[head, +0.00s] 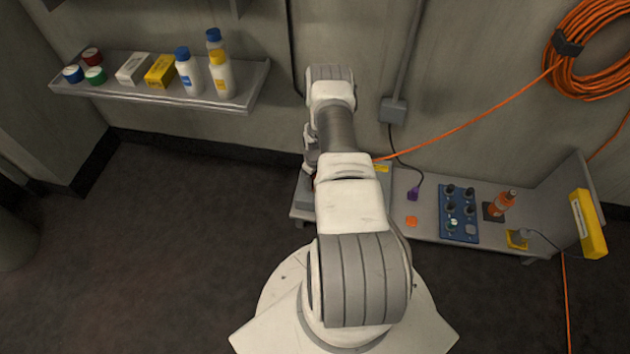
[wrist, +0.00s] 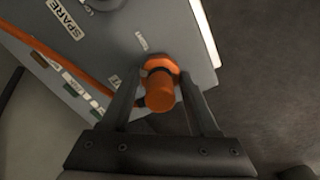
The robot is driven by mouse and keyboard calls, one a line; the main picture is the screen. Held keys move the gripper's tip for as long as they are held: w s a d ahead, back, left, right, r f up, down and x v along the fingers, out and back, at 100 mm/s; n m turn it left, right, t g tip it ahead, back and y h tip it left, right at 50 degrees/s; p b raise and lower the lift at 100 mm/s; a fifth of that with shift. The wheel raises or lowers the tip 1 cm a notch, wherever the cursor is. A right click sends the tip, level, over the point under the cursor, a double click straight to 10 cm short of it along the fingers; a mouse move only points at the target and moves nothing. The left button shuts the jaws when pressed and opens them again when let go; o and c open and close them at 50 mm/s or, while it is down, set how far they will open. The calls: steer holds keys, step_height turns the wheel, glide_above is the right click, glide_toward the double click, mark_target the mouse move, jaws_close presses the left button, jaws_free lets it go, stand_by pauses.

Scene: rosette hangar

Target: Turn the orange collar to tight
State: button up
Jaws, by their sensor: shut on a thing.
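In the wrist view the orange collar (wrist: 160,92) stands out from a grey panel face (wrist: 110,45), with a wider orange rim at its base. My gripper (wrist: 159,75) has one dark finger on each side of it and is shut on it. An orange cable (wrist: 65,62) runs across the panel on the left. A SPARE label (wrist: 66,18) is at the upper left; smaller lettering near the collar is too small to read. In the head view my arm hides the collar and my gripper.
A bench (head: 415,228) holds a blue knob panel (head: 459,213), an orange bottle-like thing (head: 502,203) and a purple plug (head: 413,193). A wall shelf (head: 150,95) carries bottles and boxes. An orange cable coil (head: 570,60) hangs at the upper right. The floor at left is clear.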

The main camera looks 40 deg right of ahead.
steer(key=m, duration=0.8)
steer(key=shift+m, duration=0.3)
stand_by(0.5)
steer(key=o, duration=1.4)
steer(key=shift+c, duration=0.2)
step_height(320, 180, up, 17)
steer(key=p, duration=0.6)
steer(key=shift+r, duration=0.2)
